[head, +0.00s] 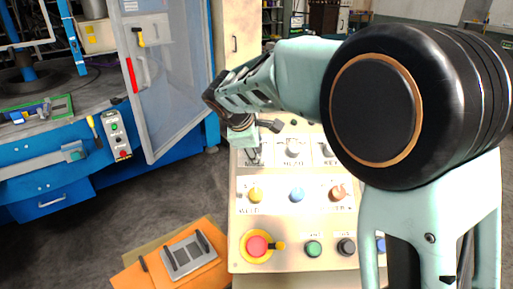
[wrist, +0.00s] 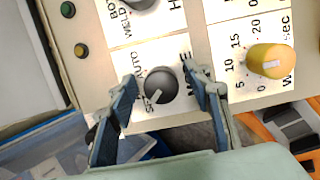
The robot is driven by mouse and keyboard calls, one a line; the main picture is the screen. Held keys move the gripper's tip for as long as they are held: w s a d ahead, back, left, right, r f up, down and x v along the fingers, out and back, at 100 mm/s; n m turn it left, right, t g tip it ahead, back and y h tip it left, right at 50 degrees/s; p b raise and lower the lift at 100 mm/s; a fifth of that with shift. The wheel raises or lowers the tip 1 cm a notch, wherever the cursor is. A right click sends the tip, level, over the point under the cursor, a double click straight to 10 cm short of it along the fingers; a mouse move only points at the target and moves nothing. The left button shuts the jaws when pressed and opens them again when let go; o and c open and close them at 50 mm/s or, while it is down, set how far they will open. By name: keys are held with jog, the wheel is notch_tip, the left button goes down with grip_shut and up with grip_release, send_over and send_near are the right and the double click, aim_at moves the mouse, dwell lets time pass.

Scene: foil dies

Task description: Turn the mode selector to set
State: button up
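The mode selector is a dark round knob (wrist: 160,88) on a white label plate in the wrist view. Lettering that reads like AUTO and SE... stands at its left, and MODE is partly covered at its right. A pale mark on the knob points to the lower left, toward the SE... lettering. My gripper (wrist: 160,76) is open, with one finger on each side of the knob; gaps show between fingers and knob. In the head view my gripper (head: 256,128) is over the panel's upper left, hiding most of the selector.
A yellow knob (wrist: 270,61) with a seconds scale sits right of the selector. The cream control panel (head: 236,215) also carries a blue button (head: 297,195), a red emergency button (head: 257,246) and a green button (head: 313,248). A blue machine with a clear door (head: 175,75) stands left.

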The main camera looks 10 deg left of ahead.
jog(key=v, duration=1.2)
